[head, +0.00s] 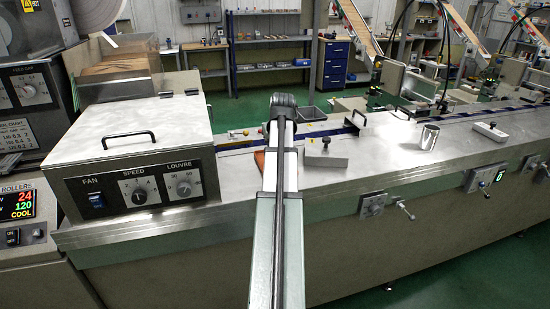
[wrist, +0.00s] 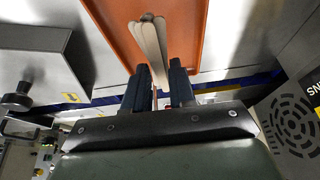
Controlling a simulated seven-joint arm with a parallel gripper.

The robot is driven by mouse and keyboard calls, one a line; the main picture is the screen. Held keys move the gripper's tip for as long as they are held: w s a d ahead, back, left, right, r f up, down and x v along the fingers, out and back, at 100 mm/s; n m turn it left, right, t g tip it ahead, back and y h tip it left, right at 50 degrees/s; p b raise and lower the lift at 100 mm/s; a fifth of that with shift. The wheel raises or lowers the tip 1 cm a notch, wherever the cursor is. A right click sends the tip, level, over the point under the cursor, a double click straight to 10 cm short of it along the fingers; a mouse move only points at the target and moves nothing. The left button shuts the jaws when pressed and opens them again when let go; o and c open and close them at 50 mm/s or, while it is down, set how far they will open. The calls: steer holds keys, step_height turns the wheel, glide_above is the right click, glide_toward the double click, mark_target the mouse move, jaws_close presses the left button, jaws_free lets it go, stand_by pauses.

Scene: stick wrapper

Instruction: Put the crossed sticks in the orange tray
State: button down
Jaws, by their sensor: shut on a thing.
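My gripper (wrist: 159,72) shows in the wrist view with its two dark fingers close together on pale wooden sticks (wrist: 149,42). The sticks stick out past the fingertips and overlap at a slight angle. The orange tray (wrist: 192,30) lies behind the sticks in the wrist view, and their far ends appear over it. I cannot tell how high they are above it. In the head view only a small orange part of the tray (head: 259,160) shows left of my arm. My arm hides the gripper and sticks there.
A metal block with a black knob (head: 326,161) stands right of the tray. A large metal box with dials (head: 135,150) stands left. The bare steel top between is clear.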

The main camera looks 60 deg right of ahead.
steer(key=shift+f, duration=2.05)
steer(key=shift+f, duration=0.15)
steer(key=c, duration=0.9)
jaws_free()
steer(key=v, duration=1.2)
